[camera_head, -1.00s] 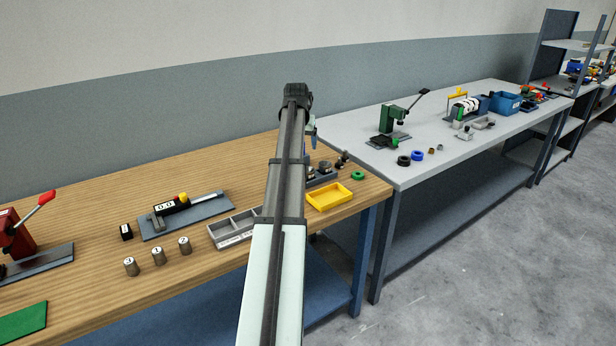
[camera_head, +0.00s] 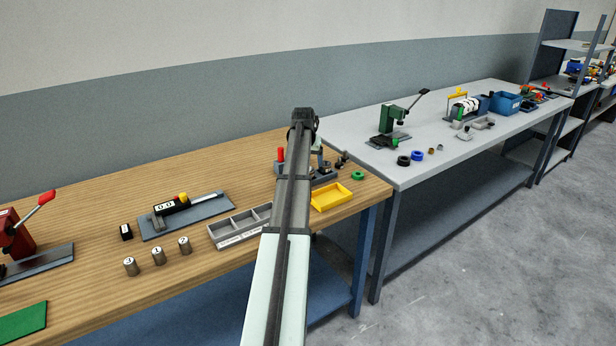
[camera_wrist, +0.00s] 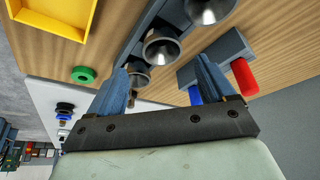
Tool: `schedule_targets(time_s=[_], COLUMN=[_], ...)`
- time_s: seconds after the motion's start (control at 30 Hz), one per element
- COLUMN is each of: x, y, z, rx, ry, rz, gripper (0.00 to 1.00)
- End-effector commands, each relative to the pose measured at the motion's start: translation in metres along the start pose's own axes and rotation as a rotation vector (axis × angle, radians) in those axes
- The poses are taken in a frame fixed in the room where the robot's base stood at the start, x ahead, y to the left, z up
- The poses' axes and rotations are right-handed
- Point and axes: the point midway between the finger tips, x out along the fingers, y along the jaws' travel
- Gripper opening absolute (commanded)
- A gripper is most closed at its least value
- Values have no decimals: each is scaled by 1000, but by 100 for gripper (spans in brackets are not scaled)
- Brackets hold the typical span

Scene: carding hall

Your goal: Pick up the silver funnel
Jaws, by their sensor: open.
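Silvery, funnel-like cups with dark mouths sit in a row on a dark rack (camera_wrist: 138,33) in the wrist view. One funnel (camera_wrist: 161,49) shows between and just beyond my fingertips. Another funnel (camera_wrist: 208,9) is at the top edge, and smaller ones lie farther along the row. I cannot tell their metals apart. My gripper (camera_wrist: 163,64) is open, with a finger on either side of the row and nothing seen held. In the head view the rack (camera_head: 325,178) is partly hidden by my arm, and my fingers are not clear.
A yellow tray (camera_head: 332,197) and green ring (camera_head: 358,175) lie near the wooden bench's right end. A red-topped piece (camera_head: 281,155) stands behind my arm. A grey compartment tray (camera_head: 240,226) lies left of it. A grey bench (camera_head: 460,120) adjoins at right.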

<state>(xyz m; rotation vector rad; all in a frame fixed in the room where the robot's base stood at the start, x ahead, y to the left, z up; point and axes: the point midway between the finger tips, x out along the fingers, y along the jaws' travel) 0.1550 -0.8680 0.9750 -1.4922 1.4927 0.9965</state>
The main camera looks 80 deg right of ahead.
Motion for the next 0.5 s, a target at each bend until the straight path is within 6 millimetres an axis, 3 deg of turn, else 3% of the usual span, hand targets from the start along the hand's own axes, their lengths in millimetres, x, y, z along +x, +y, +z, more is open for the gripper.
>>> schedule_targets(time_s=[0.33,0.5], x=[42,48], y=[-4,-4], z=[5,5], rx=[-1,-1], ry=[-1,0], rz=[0,0], gripper=[83,83])
